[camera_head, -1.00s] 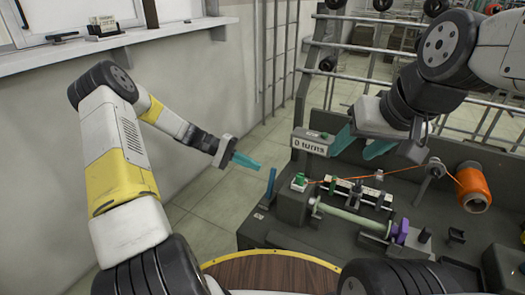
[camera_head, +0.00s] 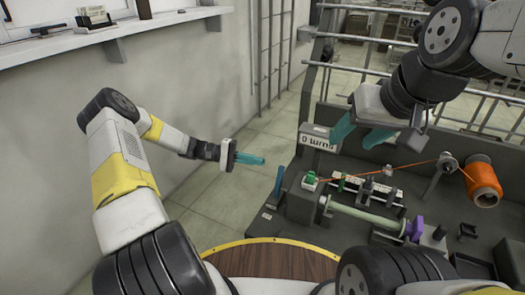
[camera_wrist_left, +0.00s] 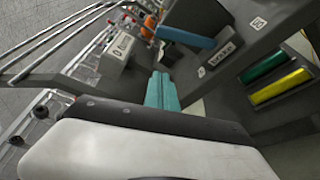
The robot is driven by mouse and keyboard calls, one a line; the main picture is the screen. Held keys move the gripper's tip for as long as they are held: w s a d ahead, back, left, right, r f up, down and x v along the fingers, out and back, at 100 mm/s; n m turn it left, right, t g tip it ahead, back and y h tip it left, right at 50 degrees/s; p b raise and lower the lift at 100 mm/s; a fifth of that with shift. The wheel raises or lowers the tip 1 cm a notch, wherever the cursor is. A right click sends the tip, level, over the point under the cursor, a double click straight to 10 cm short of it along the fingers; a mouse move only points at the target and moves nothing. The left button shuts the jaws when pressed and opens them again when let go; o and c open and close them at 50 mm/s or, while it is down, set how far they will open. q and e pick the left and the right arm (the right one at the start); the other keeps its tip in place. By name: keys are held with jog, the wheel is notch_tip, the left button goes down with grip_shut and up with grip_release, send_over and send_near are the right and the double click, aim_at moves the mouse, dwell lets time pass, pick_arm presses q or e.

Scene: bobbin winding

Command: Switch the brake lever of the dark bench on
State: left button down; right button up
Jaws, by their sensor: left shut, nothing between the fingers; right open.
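The brake lever (camera_head: 279,182) is a blue bar at the left end of the dark bench (camera_head: 287,210), standing nearly upright in the head view. In the left wrist view the blue lever (camera_wrist_left: 187,38) lies beside a label (camera_wrist_left: 221,56) that seems to read "brake". My left gripper (camera_head: 263,160) is shut and empty, just left of and above the lever, apart from it. Its teal fingers (camera_wrist_left: 161,90) are together in the left wrist view, below the lever in the picture. My right gripper (camera_head: 361,133) is open and empty over the back of the bench.
A "0 turns" box (camera_head: 317,138) stands behind the lever. An orange thread spool (camera_head: 483,182), a green part (camera_head: 310,178) and a pale rod with a purple end (camera_head: 416,228) are on the bench. Green and yellow bars (camera_wrist_left: 280,85) show in the wrist view. A round wooden top (camera_head: 270,262) is in front.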

aim_at(279, 183)
pick_arm(q)
jog(key=d, duration=0.7)
jog(key=shift+s+d+f, duration=0.25)
jog(key=shift+s+f, duration=0.1)
jog(key=shift+f, duration=0.05)
jog(key=shift+s+d+r, duration=0.1)
jog(key=shift+s, duration=0.15)
jog(key=s, duration=0.1)
jog(key=s+a+r, duration=0.1)
jog(key=s, duration=0.1)
jog(key=shift+a, duration=0.1)
jog(key=shift+r, duration=0.1)
jog(key=s+a+r+m+h, duration=0.1)
jog(key=s+a+m+h, duration=0.1)
jog(key=s+m, duration=0.3)
jog(key=shift+s+a+m, duration=0.2)
jog(key=shift+s+m, duration=0.15)
jog(key=shift+m, duration=0.55)
jog(key=shift+s+f, duration=0.1)
jog(key=shift+s, duration=0.1)
